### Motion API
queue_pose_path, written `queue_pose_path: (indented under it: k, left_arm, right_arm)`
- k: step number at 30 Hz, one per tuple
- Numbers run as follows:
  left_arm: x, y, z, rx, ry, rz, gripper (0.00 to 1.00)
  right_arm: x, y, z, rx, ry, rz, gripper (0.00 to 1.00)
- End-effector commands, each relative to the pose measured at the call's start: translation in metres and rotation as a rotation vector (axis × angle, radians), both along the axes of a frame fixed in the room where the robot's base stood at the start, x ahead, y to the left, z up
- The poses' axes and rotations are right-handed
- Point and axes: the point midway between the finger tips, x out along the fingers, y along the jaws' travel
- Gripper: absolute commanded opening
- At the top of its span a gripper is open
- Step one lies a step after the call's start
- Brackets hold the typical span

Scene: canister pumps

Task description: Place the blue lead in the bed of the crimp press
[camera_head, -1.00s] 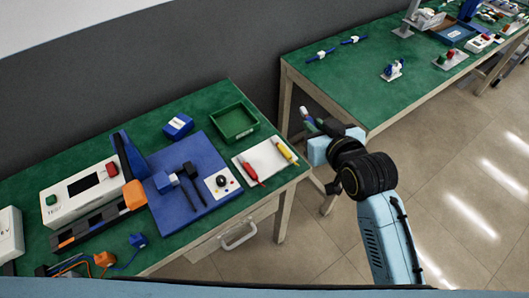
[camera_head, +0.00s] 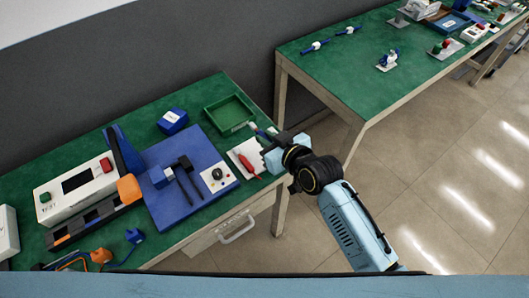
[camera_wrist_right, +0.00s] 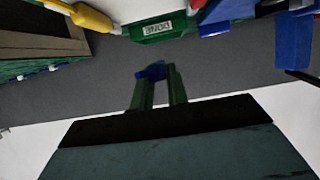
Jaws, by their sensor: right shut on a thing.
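My right gripper (camera_head: 268,136) is shut on a small blue thing, perhaps the blue lead, above the right end of the near table. In the right wrist view the blue thing (camera_wrist_right: 151,71) shows at the fingertips; most of it is hidden. I cannot tell for certain which fixture is the crimp press. On the near table are a blue plate (camera_head: 185,211) with black-handled parts and a long dark bed (camera_head: 90,219) with an orange block (camera_head: 129,189). My left gripper is not in view.
A green tray (camera_head: 231,114) and a white pad with a red-handled tool (camera_head: 248,164) lie close to my right gripper. A yellow tool (camera_wrist_right: 92,18) shows in the wrist view. A white box (camera_head: 75,189) stands at left. The far table (camera_head: 340,75) has clear space at its front.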

Motion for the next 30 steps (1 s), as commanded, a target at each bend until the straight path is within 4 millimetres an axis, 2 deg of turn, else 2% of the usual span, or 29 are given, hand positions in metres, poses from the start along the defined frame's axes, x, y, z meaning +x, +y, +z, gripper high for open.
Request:
queue_pose_path:
  k: [1,5,13,28,29,30]
  left_arm:
    - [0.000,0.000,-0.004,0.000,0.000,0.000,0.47]
    - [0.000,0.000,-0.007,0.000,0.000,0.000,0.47]
    - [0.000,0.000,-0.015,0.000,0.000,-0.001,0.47]
    - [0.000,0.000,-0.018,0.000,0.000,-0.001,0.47]
    - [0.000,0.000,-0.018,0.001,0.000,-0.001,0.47]
    - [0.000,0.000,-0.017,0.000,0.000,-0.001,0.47]
  right_arm:
    - [0.000,0.000,-0.011,0.000,0.002,0.001,0.00]
    - [0.000,0.000,-0.022,0.000,0.000,0.000,0.00]
    - [0.000,0.000,-0.060,-0.002,0.001,0.001,0.00]
    - [0.000,0.000,-0.071,0.000,-0.001,0.000,0.00]
    - [0.000,0.000,-0.070,0.001,-0.001,0.000,0.18]
    - [0.000,0.000,-0.070,0.001,-0.001,0.000,0.23]
